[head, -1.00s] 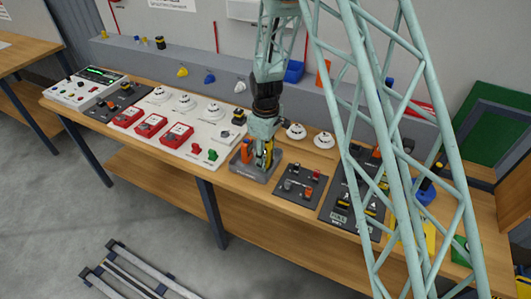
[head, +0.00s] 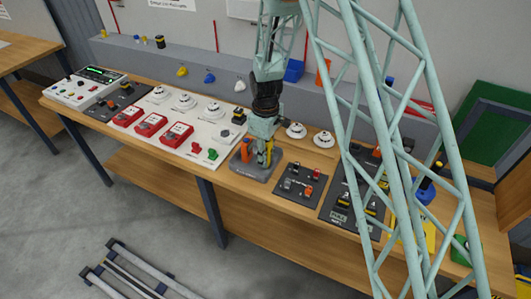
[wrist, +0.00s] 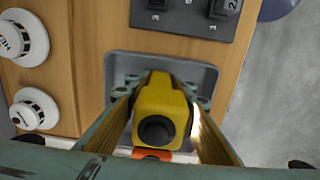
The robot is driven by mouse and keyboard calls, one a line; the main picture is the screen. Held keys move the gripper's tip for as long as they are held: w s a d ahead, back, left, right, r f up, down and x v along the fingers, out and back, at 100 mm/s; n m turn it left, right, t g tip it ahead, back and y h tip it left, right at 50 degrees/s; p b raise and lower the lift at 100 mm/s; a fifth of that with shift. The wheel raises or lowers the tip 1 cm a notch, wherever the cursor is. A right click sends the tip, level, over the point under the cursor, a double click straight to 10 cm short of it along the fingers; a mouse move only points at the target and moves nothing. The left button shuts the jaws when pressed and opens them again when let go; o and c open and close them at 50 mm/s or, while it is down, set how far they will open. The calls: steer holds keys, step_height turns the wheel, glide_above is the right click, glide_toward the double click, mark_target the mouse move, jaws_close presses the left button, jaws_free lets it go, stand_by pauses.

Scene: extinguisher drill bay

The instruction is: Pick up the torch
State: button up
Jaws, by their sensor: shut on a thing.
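The torch (wrist: 163,108) is yellow with a round black part on its near end. It fills the space between the two fingers of my gripper (wrist: 160,118) in the wrist view, and the gripper is shut on it. In the head view my gripper (head: 264,148) points down over a grey holder (head: 251,172) at the front edge of the bench. The holder also shows under the torch in the wrist view (wrist: 118,65). The fingers hide much of the torch in the head view, and I cannot tell whether its lower end touches the holder.
An orange item (head: 246,149) stands in the holder, close beside my gripper. A dark switch panel (head: 300,185) lies to the right, and a white panel with red boxes (head: 175,135) to the left. White round detectors (head: 297,130) sit behind.

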steer(key=shift+r, duration=0.1)
steer(key=shift+r, duration=4.9)
steer(key=shift+d, duration=0.15)
